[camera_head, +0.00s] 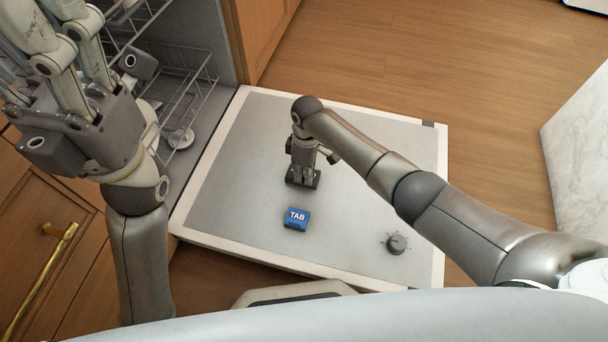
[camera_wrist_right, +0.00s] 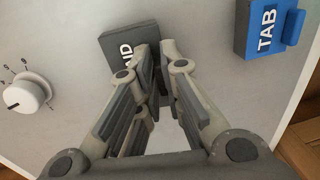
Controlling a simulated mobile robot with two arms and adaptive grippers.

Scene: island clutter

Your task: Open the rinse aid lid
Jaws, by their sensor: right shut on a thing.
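The rinse aid lid (camera_head: 316,182) is a small dark grey block on the grey inner face of the open dishwasher door (camera_head: 244,150). In the right wrist view, the lid (camera_wrist_right: 118,43) shows white letters, partly hidden by my fingers. My right gripper (camera_head: 303,178) points down at the lid and is shut on it; the fingertips (camera_wrist_right: 152,62) meet at its lettered side. I cannot tell whether the lid is raised. My left gripper (camera_head: 65,30) is at the upper left, away from the lid, its fingertips partly out of view.
A blue block marked TAB (camera_head: 296,218) sits near the lid on the door. A round dial (camera_head: 397,244) is at the door's lower right. Wire racks (camera_head: 190,95) stand inside the dishwasher behind my left gripper. A white marble-like surface (camera_head: 580,150) is at far right.

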